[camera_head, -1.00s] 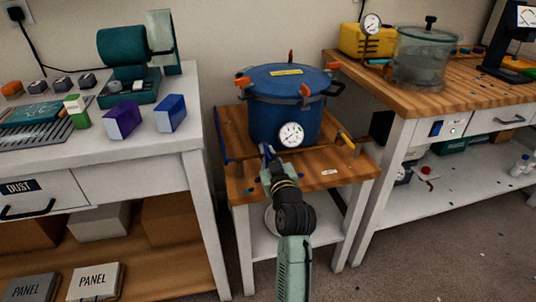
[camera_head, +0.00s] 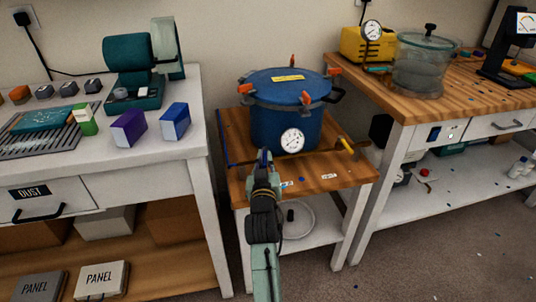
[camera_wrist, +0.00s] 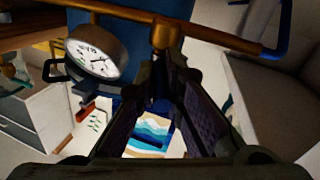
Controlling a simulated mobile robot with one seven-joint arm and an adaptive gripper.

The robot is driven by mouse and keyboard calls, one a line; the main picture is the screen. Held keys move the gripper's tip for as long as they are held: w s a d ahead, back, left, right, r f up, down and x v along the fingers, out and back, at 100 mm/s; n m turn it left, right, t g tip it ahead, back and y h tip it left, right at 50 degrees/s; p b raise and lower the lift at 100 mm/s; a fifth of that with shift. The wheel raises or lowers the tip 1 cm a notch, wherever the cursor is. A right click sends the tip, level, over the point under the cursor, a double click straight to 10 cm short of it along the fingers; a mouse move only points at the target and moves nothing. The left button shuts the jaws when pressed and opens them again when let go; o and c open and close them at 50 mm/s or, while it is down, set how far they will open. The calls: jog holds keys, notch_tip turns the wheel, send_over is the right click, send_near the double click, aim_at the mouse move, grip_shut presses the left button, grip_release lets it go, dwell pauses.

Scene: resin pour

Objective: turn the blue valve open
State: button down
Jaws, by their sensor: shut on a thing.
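The blue valve is on the brass pipe (camera_wrist: 215,38) in front of the blue pressure pot (camera_head: 285,100). In the wrist view, a strip of the blue valve's handle (camera_wrist: 156,98) shows between my fingers, below the pipe's brass tee (camera_wrist: 165,36). My gripper (camera_head: 264,157) is shut on this handle, just left of and below the pot's gauge (camera_head: 292,140). The gauge also shows at the left of the wrist view (camera_wrist: 96,52). The fingers hide most of the handle, so its exact angle is hard to read.
A yellow handle (camera_head: 345,144) sits at the pipe's right end. A blue bent piece (camera_wrist: 288,38) is near its other end. The pot stands on a small wooden stand (camera_head: 320,171) between a white bench (camera_head: 190,172) and a wood-topped bench (camera_head: 410,105).

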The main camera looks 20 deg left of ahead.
jog(key=m+h+b, duration=0.1)
jog(key=a+m+h+b, duration=0.1)
jog(key=h, duration=0.1)
jog(key=m+t+h+b, duration=0.1)
jog(key=b, duration=0.1)
jog(key=shift+s+a+f+h, duration=0.2)
jog(key=shift+a+f+h, duration=0.05)
jog(key=shift+a+h, duration=0.15)
jog(key=m+h+b, duration=0.1)
jog(key=h, duration=0.1)
jog(key=a+m+h+b, duration=0.1)
jog(key=h+b, duration=0.1)
jog(key=shift+w+r+m, duration=0.1)
jog(key=shift+r+m, duration=0.1)
jog(key=shift+m, duration=0.2)
jog(key=c, duration=1.7)
grip_release()
jog(key=shift+o, duration=0.2)
jog(key=s+a, duration=0.2)
jog(key=s, duration=0.9)
jog(key=shift+s, duration=0.4)
